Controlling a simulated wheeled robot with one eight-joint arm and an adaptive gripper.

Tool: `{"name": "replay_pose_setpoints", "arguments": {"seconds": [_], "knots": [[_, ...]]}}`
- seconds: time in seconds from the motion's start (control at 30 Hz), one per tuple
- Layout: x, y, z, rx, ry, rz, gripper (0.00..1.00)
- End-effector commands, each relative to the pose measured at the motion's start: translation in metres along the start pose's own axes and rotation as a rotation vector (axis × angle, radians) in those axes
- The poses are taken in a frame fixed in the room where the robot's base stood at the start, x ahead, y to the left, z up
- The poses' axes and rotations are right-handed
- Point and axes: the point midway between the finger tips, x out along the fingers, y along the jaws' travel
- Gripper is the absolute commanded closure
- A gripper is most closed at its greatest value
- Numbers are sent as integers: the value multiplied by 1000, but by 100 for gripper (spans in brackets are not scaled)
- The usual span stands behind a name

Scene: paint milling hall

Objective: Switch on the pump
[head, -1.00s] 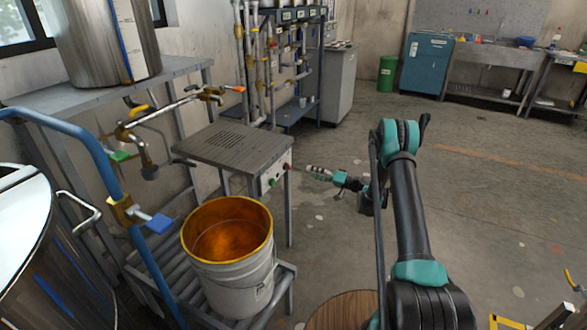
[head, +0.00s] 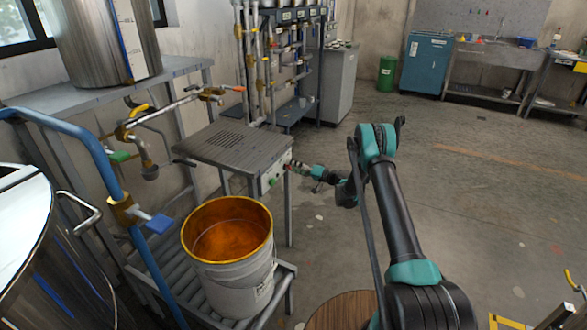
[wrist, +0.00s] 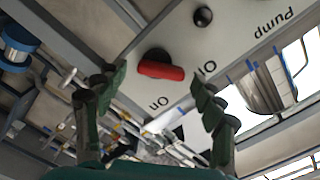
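The pump's control panel (wrist: 185,40) is the pale front face of a box (head: 232,145) beside the bucket. In the wrist view the panel appears upside down, with the words "Pump" and "On" and a partly legible second mark. A red knob handle (wrist: 161,70) on a black round base sits near "On". A small black round part (wrist: 203,17) is near "Pump". My gripper (wrist: 158,82) is open, its two green fingers on either side of the red knob; I cannot tell whether they touch it. In the head view my gripper (head: 296,167) is at the panel's right end and hides the knob there.
A green button (head: 272,182) is on the box's front, left of my gripper. A bucket of orange liquid (head: 228,238) stands on a roller rack below. Pipes with valves (head: 150,115) are to the left. The floor to the right (head: 480,180) is open.

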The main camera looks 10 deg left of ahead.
Motion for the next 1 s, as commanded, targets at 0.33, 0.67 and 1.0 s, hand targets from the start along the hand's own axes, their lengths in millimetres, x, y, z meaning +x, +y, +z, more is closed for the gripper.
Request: {"name": "replay_pose_setpoints", "arguments": {"seconds": [0.33,0.67,1.0], "knots": [[0,0,0,0,0,0,74],[0,0,0,29,0,0,81],[-1,2,-1,234,0,1,81]]}}
